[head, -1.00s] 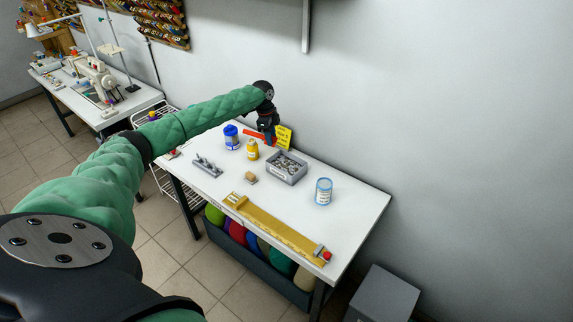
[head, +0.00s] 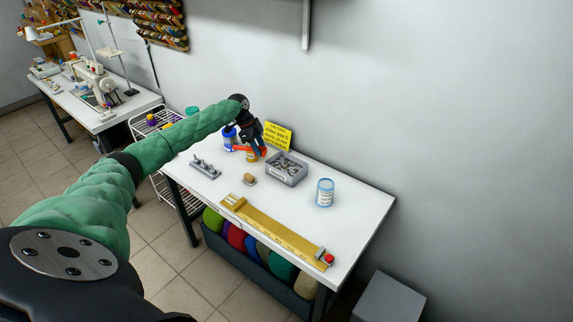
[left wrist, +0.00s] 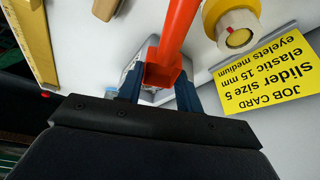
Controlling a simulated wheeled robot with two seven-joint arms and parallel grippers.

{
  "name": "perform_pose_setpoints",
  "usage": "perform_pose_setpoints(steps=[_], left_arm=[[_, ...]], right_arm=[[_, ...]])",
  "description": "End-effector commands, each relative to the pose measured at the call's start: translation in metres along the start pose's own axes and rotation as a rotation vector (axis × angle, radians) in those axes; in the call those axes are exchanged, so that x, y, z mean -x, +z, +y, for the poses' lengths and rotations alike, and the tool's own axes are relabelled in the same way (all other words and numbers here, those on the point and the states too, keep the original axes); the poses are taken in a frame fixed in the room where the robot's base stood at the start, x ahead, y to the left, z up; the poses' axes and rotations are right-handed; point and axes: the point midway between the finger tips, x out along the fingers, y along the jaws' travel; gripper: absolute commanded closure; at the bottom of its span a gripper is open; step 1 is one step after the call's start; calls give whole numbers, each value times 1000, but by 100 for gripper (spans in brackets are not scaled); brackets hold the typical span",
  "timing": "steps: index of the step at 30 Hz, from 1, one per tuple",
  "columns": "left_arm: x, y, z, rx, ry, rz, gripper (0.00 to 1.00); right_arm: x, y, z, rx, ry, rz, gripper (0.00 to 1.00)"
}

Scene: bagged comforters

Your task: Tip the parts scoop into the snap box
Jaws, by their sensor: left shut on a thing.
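The orange-red parts scoop (head: 241,148) is held in my left gripper (head: 257,148), above the table just left of the snap box. In the left wrist view its handle and square end (left wrist: 163,72) show between the blue fingers of my left gripper (left wrist: 158,95), which is shut on it. The snap box (head: 287,170) is a grey open bin with several small metal parts in it. In the left wrist view a pale grey shape behind the scoop may be the box, mostly hidden. What the scoop holds cannot be seen. My right gripper is not in view.
A yellow job card (head: 278,135) stands behind the box. A white tin (head: 325,192) is to its right. A wooden block (head: 249,180) and long yellow ruler (head: 270,230) lie in front.

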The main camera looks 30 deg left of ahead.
Motion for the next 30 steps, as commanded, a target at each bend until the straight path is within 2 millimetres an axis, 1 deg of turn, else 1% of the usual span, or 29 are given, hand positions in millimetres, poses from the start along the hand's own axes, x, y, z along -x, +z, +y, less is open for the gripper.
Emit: perform_pose_setpoints(steps=[15,25,30], left_arm=[[35,-14,0,-1,0,-1,90],[36,-15,0,3,-1,-1,90],[36,-14,0,70,-29,-1,90]], right_arm=[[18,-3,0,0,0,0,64],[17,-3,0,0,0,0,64],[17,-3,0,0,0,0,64]])
